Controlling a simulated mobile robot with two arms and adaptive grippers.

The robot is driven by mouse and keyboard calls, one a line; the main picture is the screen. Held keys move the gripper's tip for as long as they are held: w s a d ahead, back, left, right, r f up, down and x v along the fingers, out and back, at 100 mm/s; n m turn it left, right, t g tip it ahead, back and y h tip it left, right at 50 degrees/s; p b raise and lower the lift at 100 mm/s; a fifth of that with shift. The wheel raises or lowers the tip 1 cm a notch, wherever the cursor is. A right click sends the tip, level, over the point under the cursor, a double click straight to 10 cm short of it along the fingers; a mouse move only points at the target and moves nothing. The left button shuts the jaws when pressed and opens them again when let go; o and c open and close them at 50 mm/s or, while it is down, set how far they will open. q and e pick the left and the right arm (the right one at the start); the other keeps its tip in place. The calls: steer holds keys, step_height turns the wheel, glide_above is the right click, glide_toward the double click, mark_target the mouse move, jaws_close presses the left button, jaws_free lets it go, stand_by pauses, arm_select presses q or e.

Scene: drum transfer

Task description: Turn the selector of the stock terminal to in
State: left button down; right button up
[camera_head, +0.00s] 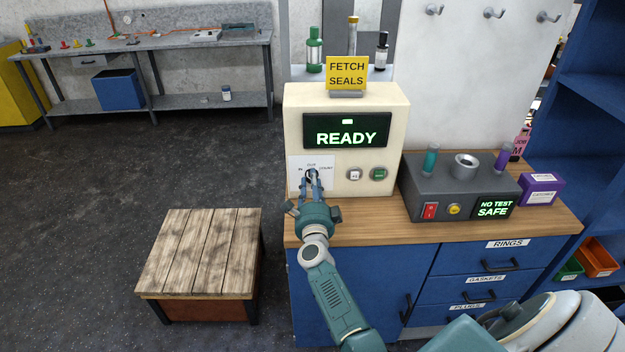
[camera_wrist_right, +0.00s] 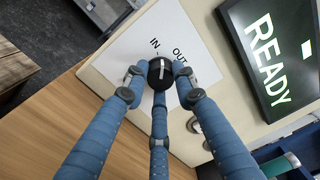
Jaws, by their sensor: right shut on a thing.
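The stock terminal (camera_head: 293,112) is a cream box on the wooden bench top, and its screen (camera_head: 347,130) reads READY. Its selector is a black round knob (camera_wrist_right: 160,72) on a white label plate (camera_wrist_right: 196,62) at the terminal's lower left. IN and OUT are readable in the wrist view. The fingers hide part of the knob and plate. My left gripper is not in view.
A yellow FETCH SEALS sign (camera_head: 347,73) stands on the terminal. A grey test box (camera_head: 455,187) stands close by on the right. A wooden-topped stand (camera_head: 200,250) is on the floor at left.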

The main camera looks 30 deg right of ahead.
steer(key=shift+w+a+r+n+p, duration=0.15)
steer(key=shift+n+p, duration=0.15)
steer(key=shift+n, duration=0.55)
steer(key=shift+d+r+n+p, duration=0.15)
steer(key=shift+n+p, duration=0.15)
steer(key=shift+n, duration=0.55)
steer(key=shift+a+f+n, duration=0.1)
steer(key=shift+n, duration=0.2)
steer(key=o, duration=0.9)
steer(key=shift+o, duration=1.3)
steer(key=shift+a, duration=0.1)
steer(key=shift+a+f, duration=0.1)
steer(key=shift+f, duration=0.05)
steer(key=v, duration=0.7)
